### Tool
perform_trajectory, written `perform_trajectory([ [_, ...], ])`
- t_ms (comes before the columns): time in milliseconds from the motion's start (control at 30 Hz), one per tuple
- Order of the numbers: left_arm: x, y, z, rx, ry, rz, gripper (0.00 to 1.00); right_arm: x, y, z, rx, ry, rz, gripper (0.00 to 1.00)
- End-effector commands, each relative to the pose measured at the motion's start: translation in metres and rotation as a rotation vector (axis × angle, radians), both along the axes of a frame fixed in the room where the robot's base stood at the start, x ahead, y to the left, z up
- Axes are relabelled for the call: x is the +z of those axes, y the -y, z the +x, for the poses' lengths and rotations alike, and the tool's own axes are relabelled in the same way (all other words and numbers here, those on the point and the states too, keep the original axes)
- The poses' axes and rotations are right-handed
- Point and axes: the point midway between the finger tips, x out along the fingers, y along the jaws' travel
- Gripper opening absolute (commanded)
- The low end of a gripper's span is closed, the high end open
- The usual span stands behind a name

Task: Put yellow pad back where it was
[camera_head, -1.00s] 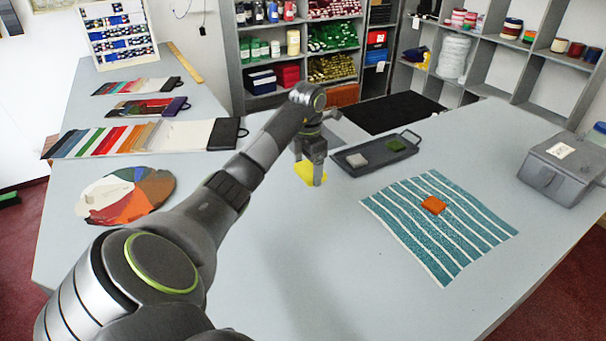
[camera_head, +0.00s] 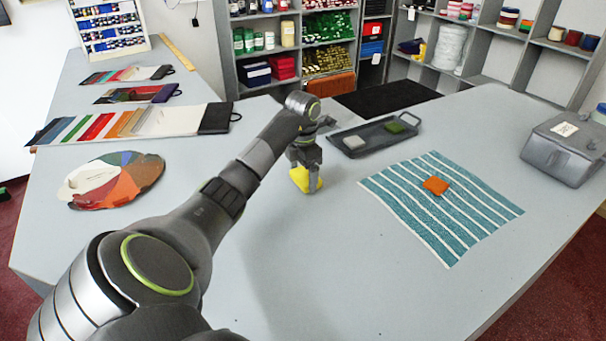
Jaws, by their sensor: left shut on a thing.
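The yellow pad (camera_head: 301,179) is between the fingers of my left gripper (camera_head: 306,181), which is shut on it. One finger covers part of the pad. They are to the left of and nearer than the dark tray (camera_head: 376,139), apart from it. I cannot tell whether the pad touches the counter. The tray holds a pale grey pad (camera_head: 353,142) at its left and a green pad (camera_head: 394,127) at its right. An orange pad (camera_head: 435,186) lies on the teal striped cloth (camera_head: 450,222). My right gripper is not in view.
A round colour swatch board (camera_head: 115,181) and long swatch cards (camera_head: 160,121) lie on the left of the counter. A grey box (camera_head: 565,149) stands at the right. Shelves line the back. The counter's front middle is clear.

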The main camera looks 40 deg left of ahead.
Motion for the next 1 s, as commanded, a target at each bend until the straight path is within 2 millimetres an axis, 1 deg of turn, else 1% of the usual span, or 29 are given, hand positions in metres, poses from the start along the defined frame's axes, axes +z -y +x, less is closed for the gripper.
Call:
perform_trajectory([
  [100, 0.0, 0.0, 0.0, 0.0, 0.0, 0.0, 0.59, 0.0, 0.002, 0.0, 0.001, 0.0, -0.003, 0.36],
  [233, -0.005, 0.0, 0.0, 0.0, 0.0, 0.0, 0.59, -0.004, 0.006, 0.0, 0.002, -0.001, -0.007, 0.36],
  [267, -0.004, 0.0, 0.0, 0.0, 0.001, 0.0, 0.83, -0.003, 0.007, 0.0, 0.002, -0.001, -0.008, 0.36],
  [300, -0.003, 0.0, 0.0, 0.0, 0.001, 0.0, 0.89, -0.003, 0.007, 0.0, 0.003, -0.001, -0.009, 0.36],
  [400, -0.003, 0.0, 0.0, 0.0, 0.0, 0.0, 1.0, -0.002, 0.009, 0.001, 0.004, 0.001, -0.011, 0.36],
  [633, -0.003, 0.0, 0.0, 0.0, 0.001, 0.0, 1.0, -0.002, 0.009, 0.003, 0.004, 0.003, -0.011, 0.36],
  [767, 0.001, 0.0, 0.0, 0.0, 0.001, 0.0, 1.0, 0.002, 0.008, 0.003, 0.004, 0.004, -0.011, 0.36],
  [867, 0.011, 0.0, 0.001, 0.0, 0.003, 0.001, 1.0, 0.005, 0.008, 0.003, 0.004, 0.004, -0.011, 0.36],
  [1000, 0.035, 0.0, 0.001, 0.0, 0.003, 0.0, 1.0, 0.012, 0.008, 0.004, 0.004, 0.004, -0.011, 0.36],
])
